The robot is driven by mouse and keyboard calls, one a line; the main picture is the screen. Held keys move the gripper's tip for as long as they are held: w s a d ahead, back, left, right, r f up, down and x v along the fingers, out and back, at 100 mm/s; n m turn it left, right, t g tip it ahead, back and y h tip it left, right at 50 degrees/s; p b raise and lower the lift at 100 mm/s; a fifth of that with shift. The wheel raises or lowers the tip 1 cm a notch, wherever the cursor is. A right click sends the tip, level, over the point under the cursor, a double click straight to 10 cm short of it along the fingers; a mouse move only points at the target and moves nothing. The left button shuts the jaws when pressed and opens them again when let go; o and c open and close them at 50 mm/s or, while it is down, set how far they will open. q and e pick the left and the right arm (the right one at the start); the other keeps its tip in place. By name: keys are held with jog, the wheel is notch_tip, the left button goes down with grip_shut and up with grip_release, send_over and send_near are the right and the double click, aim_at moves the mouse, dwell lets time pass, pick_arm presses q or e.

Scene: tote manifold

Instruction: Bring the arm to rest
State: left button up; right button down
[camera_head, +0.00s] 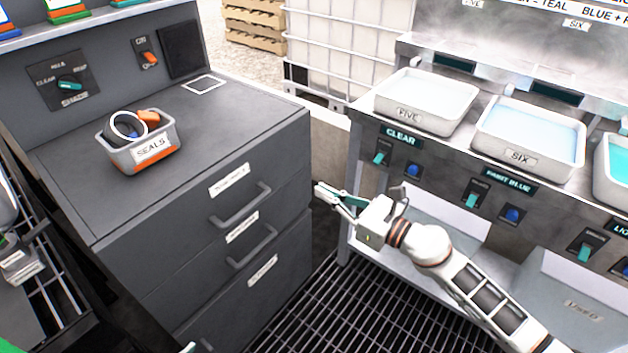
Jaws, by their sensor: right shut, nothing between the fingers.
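My right arm comes in from the lower right. Its gripper (322,191) is shut and empty, pointing left in the gap between the grey drawer cabinet (85,205) and the tote bench. The fingertips are close to the cabinet's right edge in the picture; I cannot tell whether they touch it.
A bin labelled SEALS (150,150) holding rings stands on the cabinet. Totes FIVE (408,115) and SIX (520,158) sit on the bench above switches and blue buttons. A caged white tank (335,45) stands behind. Floor grating (310,310) lies between.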

pick_arm(q)
jog(key=shift+n, duration=0.4)
jog(key=r+p, duration=0.1)
jog(key=p, duration=0.2)
jog(key=s+r+p, duration=0.1)
jog(key=r+p, duration=0.1)
jog(key=p, duration=0.2)
jog(key=r+p, duration=0.2)
jog(key=p, duration=0.2)
jog(key=shift+s+d, duration=0.15)
jog(key=shift+s, duration=0.1)
pick_arm(e)
jog(key=s+d+f+n+h, duration=0.4)
jog(key=s+d+f+n, duration=0.1)
jog(key=s+n, duration=0.4)
jog(key=s+d+f+n+h, duration=0.4)
jog(key=s+d+n, duration=0.4)
jog(key=s, duration=0.5)
jog(key=s+d+f+n+h, duration=0.4)
jog(key=s+d+f+n, duration=0.1)
jog(key=s+n, duration=0.6)
jog(key=shift+s+d+f+n, duration=0.2)
jog(key=shift+d+f+n, duration=0.1)
jog(key=shift+d+n, duration=0.45)
pick_arm(q)
jog(key=shift+w+r, duration=0.25)
jog(key=shift+r, duration=0.1)
